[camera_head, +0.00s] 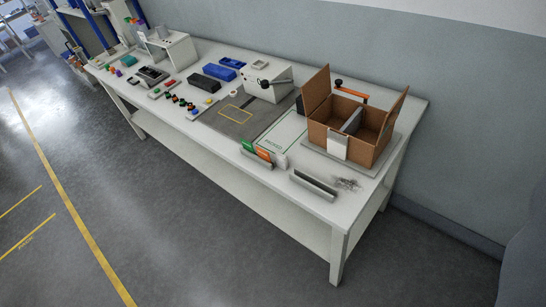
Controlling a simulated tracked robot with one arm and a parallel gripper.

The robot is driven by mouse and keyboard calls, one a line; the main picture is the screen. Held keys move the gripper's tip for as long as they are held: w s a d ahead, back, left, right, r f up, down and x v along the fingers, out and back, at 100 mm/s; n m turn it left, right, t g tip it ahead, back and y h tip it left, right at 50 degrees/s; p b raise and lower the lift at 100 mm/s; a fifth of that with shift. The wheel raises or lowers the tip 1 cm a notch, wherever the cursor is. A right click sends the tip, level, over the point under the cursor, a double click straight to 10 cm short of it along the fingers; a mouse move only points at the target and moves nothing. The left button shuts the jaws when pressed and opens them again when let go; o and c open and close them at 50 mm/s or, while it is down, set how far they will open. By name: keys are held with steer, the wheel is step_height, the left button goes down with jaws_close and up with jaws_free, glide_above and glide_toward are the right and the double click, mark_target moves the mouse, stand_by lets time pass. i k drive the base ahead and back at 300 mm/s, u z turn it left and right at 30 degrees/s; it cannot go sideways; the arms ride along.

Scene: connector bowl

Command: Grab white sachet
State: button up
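A small rack (257,159) stands near the front edge of the white workbench. It holds upright flat packets: a green one (248,147), an orange one (264,154) and a white one (281,161) at the right end, which looks like the white sachet. The packets are small in this view, so print on them cannot be read. Another white flat piece (337,146) is on the front of the open cardboard box; I cannot tell what it is. My gripper is not in view, and the bench is some distance away.
The open cardboard box (372,134) with raised flaps stands right of the rack. A grey metal channel (314,185) and loose small metal parts (348,184) lie in front. A white machine (268,82), blue bins (219,71) and coloured parts fill the left. The floor (150,220) before the bench is clear.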

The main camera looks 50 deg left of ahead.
mark_target(282, 160)
steer(key=u, duration=1.1)
steer(key=i, duration=0.5)
steer(key=z, duration=0.1)
steer(key=k, duration=0.5)
steer(key=z, duration=0.75)
steer(key=i, duration=0.8)
steer(key=u, duration=0.5)
